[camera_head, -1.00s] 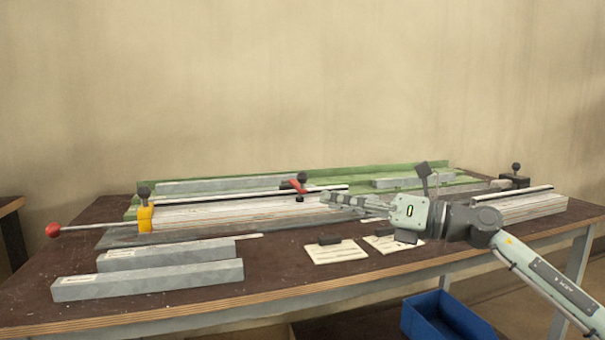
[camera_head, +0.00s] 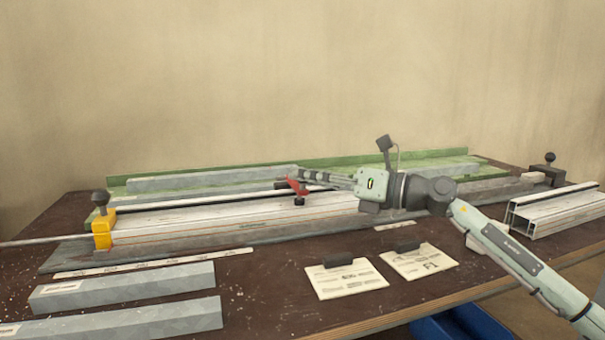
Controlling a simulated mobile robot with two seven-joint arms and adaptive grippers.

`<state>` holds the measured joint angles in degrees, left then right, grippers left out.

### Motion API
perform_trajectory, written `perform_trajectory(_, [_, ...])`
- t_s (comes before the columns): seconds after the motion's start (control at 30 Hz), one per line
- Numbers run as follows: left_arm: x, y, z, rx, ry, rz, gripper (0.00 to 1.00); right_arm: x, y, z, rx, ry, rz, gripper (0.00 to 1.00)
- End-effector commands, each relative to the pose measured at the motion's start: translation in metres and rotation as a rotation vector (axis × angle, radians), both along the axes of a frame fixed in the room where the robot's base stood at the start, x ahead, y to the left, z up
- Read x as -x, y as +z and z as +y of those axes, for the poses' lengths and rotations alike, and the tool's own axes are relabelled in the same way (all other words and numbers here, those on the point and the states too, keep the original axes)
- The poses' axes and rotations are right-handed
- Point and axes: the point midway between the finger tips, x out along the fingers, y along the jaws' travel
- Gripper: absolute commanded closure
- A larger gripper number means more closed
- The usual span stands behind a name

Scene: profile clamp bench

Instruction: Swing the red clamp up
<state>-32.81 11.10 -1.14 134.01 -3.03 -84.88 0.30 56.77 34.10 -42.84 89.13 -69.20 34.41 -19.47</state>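The red clamp (camera_head: 296,187) sits at the middle of the long grey profile fixture, its red arm slanting down to a black foot (camera_head: 299,202) near the silver profile (camera_head: 200,219). My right gripper (camera_head: 303,176) reaches in from the right, with its fingertips at the top of the clamp in the picture. The clamp's black knob is not clearly visible behind the fingers. I cannot tell whether the fingers touch the clamp, or how far apart they are. My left gripper is out of view.
A yellow block (camera_head: 103,232) with a black knob stands at the fixture's left end, a black stop (camera_head: 547,174) at its right. Loose grey bars (camera_head: 125,288) lie front left. Two paper cards (camera_head: 346,279) lie in front. A blue bin (camera_head: 455,325) shows below the table edge.

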Motion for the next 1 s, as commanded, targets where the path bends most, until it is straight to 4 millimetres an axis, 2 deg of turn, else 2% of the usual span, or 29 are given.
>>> perform_trajectory(0.13, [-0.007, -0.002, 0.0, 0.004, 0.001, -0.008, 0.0, -0.006, 0.001, 0.011, -0.001, -0.002, -0.002, 0.67])
perform_trajectory(0.43, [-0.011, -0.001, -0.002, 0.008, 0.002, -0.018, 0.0, -0.007, 0.0, 0.013, 0.0, -0.001, -0.002, 0.67])
perform_trajectory(0.7, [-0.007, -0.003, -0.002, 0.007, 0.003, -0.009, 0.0, -0.007, 0.0, 0.013, 0.0, -0.001, -0.001, 1.0])
perform_trajectory(1.0, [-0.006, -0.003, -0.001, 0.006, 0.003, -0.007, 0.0, -0.007, 0.0, 0.013, 0.0, -0.001, -0.001, 1.0])
